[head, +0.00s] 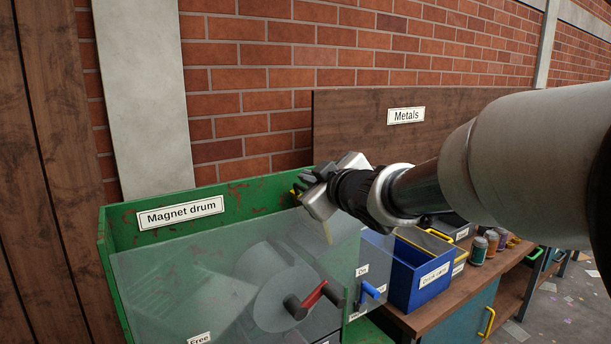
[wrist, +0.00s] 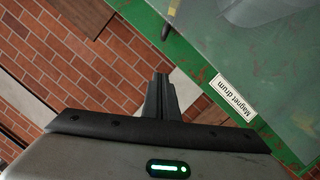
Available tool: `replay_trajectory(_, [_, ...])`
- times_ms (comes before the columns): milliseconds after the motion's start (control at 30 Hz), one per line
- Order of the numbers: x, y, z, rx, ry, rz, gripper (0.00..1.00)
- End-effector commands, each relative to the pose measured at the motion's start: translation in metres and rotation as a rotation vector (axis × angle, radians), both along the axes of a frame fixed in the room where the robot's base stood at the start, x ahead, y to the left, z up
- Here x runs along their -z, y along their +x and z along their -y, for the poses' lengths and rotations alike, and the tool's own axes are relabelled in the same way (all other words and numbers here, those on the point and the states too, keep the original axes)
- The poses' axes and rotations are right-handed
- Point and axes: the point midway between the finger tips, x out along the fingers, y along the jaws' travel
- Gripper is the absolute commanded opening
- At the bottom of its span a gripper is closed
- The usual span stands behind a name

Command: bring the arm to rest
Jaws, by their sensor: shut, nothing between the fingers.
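My arm reaches in from the right of the head view, and my gripper (head: 304,188) is above the right part of the green magnet drum housing (head: 150,240). In the wrist view the two dark fingers of my gripper (wrist: 160,80) stand together, with nothing between them. The green edge of the housing (wrist: 258,125) and its "Magnet drum" label lie to their right in that view. My gripper appears apart from the housing, though the exact gap cannot be told.
A clear panel (head: 180,300) covers the drum; a red-handled lever (head: 312,297) and a blue lever (head: 371,290) stick out in front. A blue bin (head: 420,280) and several cans (head: 478,250) stand on the bench at right. A "Metals" board (head: 350,125) and brick wall stand behind.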

Motion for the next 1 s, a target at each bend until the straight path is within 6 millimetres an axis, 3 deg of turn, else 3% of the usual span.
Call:
replay_trajectory(133, [-0.005, -0.015, 0.027, 0.092, 0.002, -0.038, 0.00])
replay_trajectory(233, [-0.005, -0.042, 0.071, 0.256, 0.017, -0.128, 0.00])
replay_trajectory(367, [0.016, -0.111, 0.133, 0.504, 0.081, -0.329, 0.00])
replay_trajectory(400, [0.026, -0.137, 0.147, 0.567, 0.108, -0.403, 0.00])
replay_trajectory(467, [0.043, -0.176, 0.159, 0.639, 0.151, -0.514, 0.00])
replay_trajectory(600, [0.078, -0.256, 0.163, 0.730, 0.241, -0.745, 0.00])
replay_trajectory(700, [0.094, -0.295, 0.157, 0.749, 0.285, -0.865, 0.00])
replay_trajectory(833, [0.104, -0.320, 0.150, 0.750, 0.312, -0.945, 0.00])
replay_trajectory(1000, [0.107, -0.325, 0.148, 0.751, 0.316, -0.963, 0.00])
